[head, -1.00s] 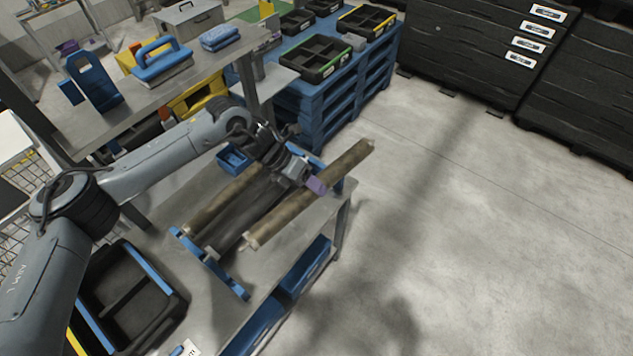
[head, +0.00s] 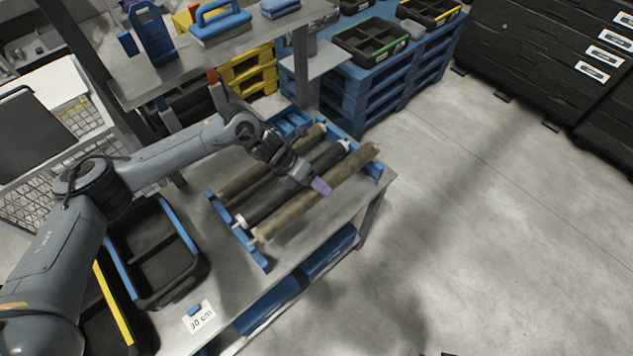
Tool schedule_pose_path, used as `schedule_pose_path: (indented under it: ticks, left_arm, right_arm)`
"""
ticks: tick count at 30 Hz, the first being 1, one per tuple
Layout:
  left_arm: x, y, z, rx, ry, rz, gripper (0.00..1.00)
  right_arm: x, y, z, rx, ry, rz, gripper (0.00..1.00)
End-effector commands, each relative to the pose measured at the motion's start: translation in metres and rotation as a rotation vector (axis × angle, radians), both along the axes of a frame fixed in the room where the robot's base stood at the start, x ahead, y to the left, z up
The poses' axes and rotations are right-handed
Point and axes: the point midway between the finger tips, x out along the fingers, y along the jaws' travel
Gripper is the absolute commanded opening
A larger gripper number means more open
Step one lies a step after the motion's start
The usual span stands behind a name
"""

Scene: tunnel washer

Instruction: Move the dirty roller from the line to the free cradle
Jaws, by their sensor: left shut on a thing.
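My left gripper (head: 318,186), with a purple fingertip, is shut on a long brown, stained roller (head: 285,214) near its middle. The roller lies along the front side of a blue cradle stand (head: 259,256), its ends at or just above the two blue end rails; I cannot tell whether it touches them. Behind it in the same stand lie a black roller with pale ends (head: 262,206) and another brown roller (head: 245,182), roughly parallel. The gripper and forearm hide part of these two. My right gripper is out of view.
A raised shelf (head: 160,80) stands behind. A blue pallet stack (head: 385,95) is behind right. Open floor lies right.

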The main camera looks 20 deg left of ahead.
Motion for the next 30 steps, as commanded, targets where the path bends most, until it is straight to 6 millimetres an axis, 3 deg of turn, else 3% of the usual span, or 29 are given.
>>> schedule_pose_path:
  ticks: [30]
  left_arm:
    - [0.001,-0.001,-0.041,-0.003,-0.004,0.0,0.0]
  right_arm:
    - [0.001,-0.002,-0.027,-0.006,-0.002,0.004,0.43]
